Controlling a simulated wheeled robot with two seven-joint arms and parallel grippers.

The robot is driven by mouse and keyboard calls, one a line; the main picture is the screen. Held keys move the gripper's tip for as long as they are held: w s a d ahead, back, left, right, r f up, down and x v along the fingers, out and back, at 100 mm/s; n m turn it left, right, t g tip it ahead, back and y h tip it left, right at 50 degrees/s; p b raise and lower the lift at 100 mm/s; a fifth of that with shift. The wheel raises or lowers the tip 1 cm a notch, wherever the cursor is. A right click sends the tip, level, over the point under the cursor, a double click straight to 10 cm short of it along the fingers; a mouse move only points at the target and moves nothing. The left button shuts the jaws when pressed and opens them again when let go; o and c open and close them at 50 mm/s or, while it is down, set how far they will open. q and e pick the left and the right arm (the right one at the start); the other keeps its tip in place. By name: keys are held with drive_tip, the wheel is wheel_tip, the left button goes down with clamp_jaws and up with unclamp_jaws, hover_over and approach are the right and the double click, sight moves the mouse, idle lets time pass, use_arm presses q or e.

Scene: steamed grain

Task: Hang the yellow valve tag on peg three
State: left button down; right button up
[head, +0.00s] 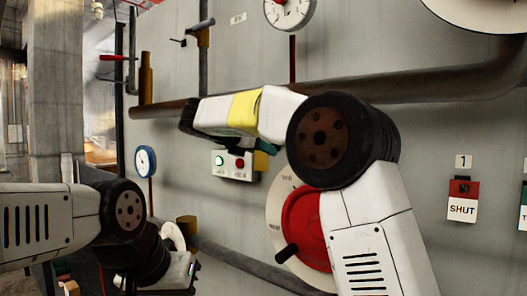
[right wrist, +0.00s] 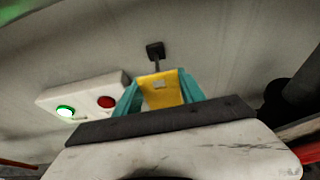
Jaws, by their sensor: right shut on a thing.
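The yellow valve tag (right wrist: 161,89) is between the teal fingers of my right gripper (right wrist: 160,96) in the right wrist view, and the gripper is shut on it. A dark square piece with a short stem (right wrist: 155,51) shows just above the tag; I cannot tell whether it touches the tag. In the head view, a bit of the yellow tag (head: 261,162) shows below my right arm, near the wall. My left arm is low at the left, and its fingers cannot be made out. A peg marked three is not identifiable.
A box with green and red lamps (head: 234,165) is on the wall beside the tag. A red handwheel (head: 308,228) is below. A sign marked 1 (head: 464,161) is above a red and white SHUT tag (head: 462,207) at right. A thick pipe (head: 425,88) crosses the wall.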

drive_tip(key=shift+s, duration=0.1)
drive_tip(key=shift+s+a, duration=0.9)
drive_tip(key=shift+s, duration=0.3)
drive_tip(key=shift+s+a, duration=0.9)
drive_tip(key=shift+s, duration=0.25)
drive_tip(key=shift+f, duration=0.1)
